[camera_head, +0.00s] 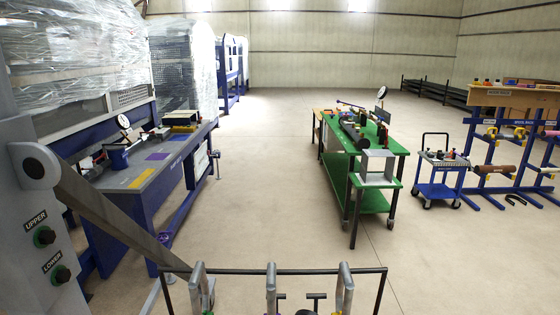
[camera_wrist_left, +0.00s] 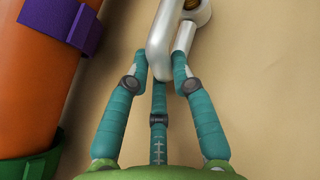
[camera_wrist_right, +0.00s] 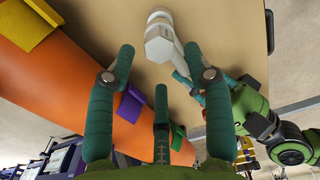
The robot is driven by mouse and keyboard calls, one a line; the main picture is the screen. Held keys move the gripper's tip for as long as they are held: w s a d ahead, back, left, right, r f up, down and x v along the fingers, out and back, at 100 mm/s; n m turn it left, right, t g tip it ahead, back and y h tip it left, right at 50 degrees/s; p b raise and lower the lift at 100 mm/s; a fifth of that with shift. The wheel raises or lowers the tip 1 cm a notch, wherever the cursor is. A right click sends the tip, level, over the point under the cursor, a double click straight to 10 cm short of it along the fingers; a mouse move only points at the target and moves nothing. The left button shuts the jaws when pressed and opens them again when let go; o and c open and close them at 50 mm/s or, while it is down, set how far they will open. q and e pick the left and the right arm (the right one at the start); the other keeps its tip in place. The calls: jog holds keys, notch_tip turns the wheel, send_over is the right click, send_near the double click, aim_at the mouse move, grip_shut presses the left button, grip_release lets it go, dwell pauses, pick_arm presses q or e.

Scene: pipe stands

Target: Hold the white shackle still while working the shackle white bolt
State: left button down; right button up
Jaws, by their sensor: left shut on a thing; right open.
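The white shackle (camera_wrist_left: 160,48) shows in the left wrist view, with its curved end between the teal fingers of my left gripper (camera_wrist_left: 163,58), which is shut on it. A brownish round part (camera_wrist_left: 191,4) shows at the top edge of that view. In the right wrist view the white bolt (camera_wrist_right: 158,44) with its faceted head lies ahead of my right gripper (camera_wrist_right: 158,55). The right gripper is open and empty, its fingertips apart on either side below the bolt head. My left gripper's fingers (camera_wrist_right: 197,88) reach in from the right there. Neither gripper can be made out in the head view.
A thick orange pipe (camera_wrist_right: 70,75) with yellow, purple and green bands runs close beside both grippers. A tan flat surface (camera_wrist_right: 225,40) lies behind the shackle. The head view shows a blue bench (camera_head: 150,175), a green table (camera_head: 370,200) and open floor between them.

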jog(key=shift+d+f, duration=0.1)
jog(key=shift+d, duration=0.05)
jog(key=shift+f, duration=1.95)
